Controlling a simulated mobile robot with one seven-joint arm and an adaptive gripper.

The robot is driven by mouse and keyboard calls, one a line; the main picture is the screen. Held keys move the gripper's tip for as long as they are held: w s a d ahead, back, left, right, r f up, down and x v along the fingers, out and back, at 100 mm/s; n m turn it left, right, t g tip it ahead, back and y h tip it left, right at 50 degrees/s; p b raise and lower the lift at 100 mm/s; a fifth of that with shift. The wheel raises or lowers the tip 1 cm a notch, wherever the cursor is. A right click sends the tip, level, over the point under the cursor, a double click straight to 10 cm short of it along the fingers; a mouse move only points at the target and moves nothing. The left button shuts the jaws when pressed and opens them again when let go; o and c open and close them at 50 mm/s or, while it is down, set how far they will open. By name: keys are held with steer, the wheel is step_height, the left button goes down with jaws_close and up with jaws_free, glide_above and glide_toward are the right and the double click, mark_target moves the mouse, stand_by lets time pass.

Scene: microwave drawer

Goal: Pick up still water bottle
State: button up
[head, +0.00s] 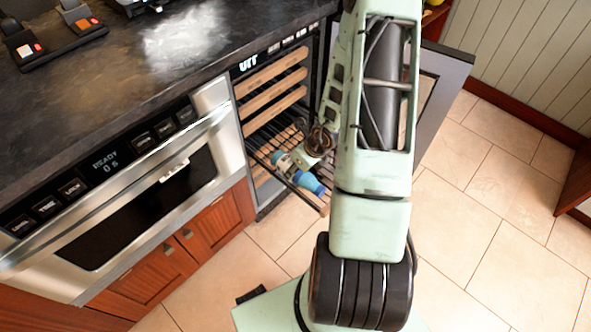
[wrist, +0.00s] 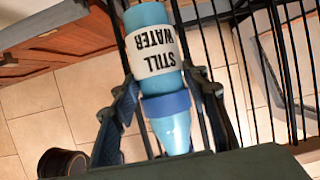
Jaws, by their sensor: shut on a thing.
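The still water bottle (wrist: 150,58) is light blue with a white label reading "STILL WATER" and a darker blue band near its neck end. In the wrist view it lies between the two fingers of my gripper (wrist: 163,100), which are shut on it around the band and label edge. In the head view the bottle (head: 310,183) lies on its side at a low wire rack of the open cooler. My gripper (head: 308,160) is over its middle and hides part of it. I cannot tell whether the bottle still touches the rack.
The cooler has wood-fronted racks (head: 272,70) above the bottle, and its open door (head: 445,85) stands to the right of my arm. A steel microwave drawer (head: 130,190) is on the left under a dark counter (head: 110,75). Tiled floor (head: 490,215) is clear at right.

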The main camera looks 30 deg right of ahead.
steer(key=shift+r, duration=0.1)
steer(key=shift+r+p, duration=0.35)
steer(key=shift+r, duration=0.2)
step_height(320, 180, up, 2)
steer(key=shift+r+p, duration=0.25)
steer(key=shift+p, duration=0.3)
steer(key=s+a+r+p, duration=0.5)
steer(key=s+r+p, duration=0.4)
steer(key=s+p, duration=0.4)
steer(key=shift+a+p, duration=0.15)
steer(key=shift+p, duration=0.55)
